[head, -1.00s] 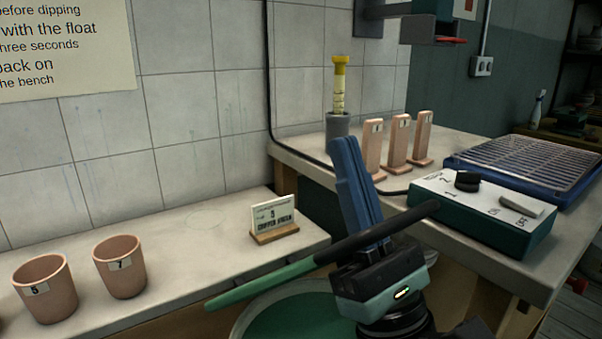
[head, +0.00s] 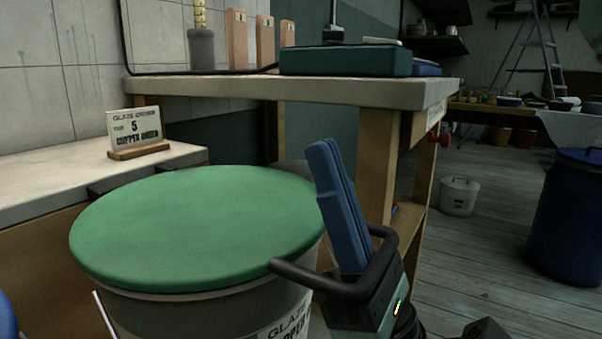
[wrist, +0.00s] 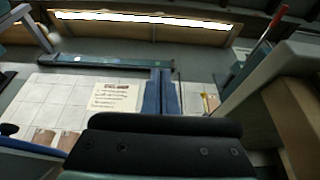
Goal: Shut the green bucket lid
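The green lid (head: 195,225) lies flat across the top of the pale glaze bucket (head: 190,310) in the head view. No gap shows between lid and rim on the near side; the far side is hidden. My gripper (head: 325,155) is right of the lid, blue fingers pointing up and together, with nothing between them. The fingers also show together in the wrist view (wrist: 161,85). A black bar on my gripper overlaps the lid's right front edge; I cannot tell if it touches.
A "Copper Green" sign (head: 135,135) stands on the bench at left. A higher bench (head: 300,90) behind the bucket carries a teal box (head: 345,61). A blue barrel (head: 565,215) and a small white bucket (head: 459,197) stand on the open floor at right.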

